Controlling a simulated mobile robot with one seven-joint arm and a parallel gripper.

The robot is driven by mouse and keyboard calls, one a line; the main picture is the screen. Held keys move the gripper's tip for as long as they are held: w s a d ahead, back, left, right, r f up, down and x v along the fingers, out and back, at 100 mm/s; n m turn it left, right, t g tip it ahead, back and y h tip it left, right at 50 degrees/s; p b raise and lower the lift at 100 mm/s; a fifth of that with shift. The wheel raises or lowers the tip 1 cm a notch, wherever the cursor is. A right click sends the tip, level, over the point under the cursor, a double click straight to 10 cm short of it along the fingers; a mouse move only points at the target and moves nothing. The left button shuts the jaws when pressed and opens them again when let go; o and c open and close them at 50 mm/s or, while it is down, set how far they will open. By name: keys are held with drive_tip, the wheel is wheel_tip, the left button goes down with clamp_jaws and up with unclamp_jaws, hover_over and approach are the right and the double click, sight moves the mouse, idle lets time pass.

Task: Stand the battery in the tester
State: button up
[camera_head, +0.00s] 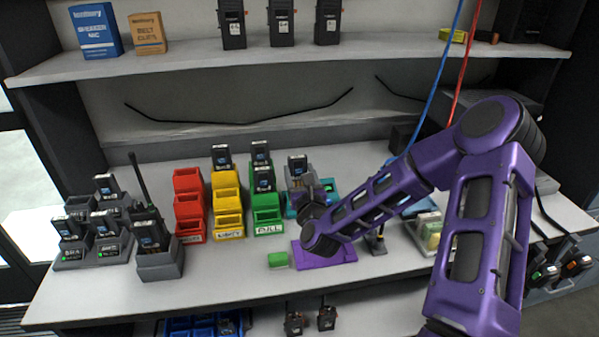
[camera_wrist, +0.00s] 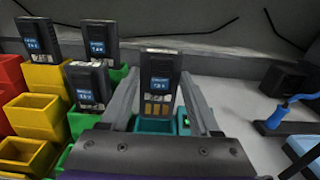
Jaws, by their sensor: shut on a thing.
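My gripper (camera_wrist: 159,84) is shut on a dark battery (camera_wrist: 161,68) with a blue label and gold contacts, held upright between the two fingers. In the head view the battery (camera_head: 297,168) shows just above my gripper (camera_head: 310,190), at the back of the bench. A teal device (camera_wrist: 153,125), which appears to be the tester, lies directly below the battery in the wrist view, with a small green light on its right. Its teal edge (camera_head: 330,187) also shows in the head view, partly hidden by my gripper. I cannot tell whether the battery's lower end touches it.
Red (camera_head: 189,200), yellow (camera_head: 228,202) and green bins (camera_head: 266,207) stand left of my gripper, with upright batteries in the yellow and green ones. A purple mat (camera_head: 340,252) lies in front. A blue-handled tool (camera_wrist: 290,112) stands on the right.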

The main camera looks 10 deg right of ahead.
sight(298, 185)
drive_tip(key=shift+f+b, duration=2)
drive_tip(key=shift+f, duration=0.65)
drive_tip(key=shift+f, duration=0.15)
drive_tip(key=o, duration=1.5)
drive_tip(key=s, duration=0.8)
drive_tip(key=shift+s, duration=0.2)
drive_tip(key=s+p, duration=0.1)
drive_tip(key=p, duration=0.1)
drive_tip(key=s+p, duration=0.2)
drive_tip(key=shift+s+r, duration=0.2)
drive_tip(key=shift+r, duration=0.15)
drive_tip(key=s+p, duration=0.2)
drive_tip(key=p, duration=0.1)
drive_tip(key=shift+s+p, duration=0.1)
drive_tip(key=shift+p, duration=0.3)
drive_tip(key=shift+s+f+p, duration=0.2)
drive_tip(key=shift+s+p, duration=0.45)
drive_tip(key=shift+s, duration=0.2)
drive_tip(key=shift+s+f+p, duration=0.15)
drive_tip(key=shift+s+p, duration=0.45)
drive_tip(key=shift+s, duration=0.25)
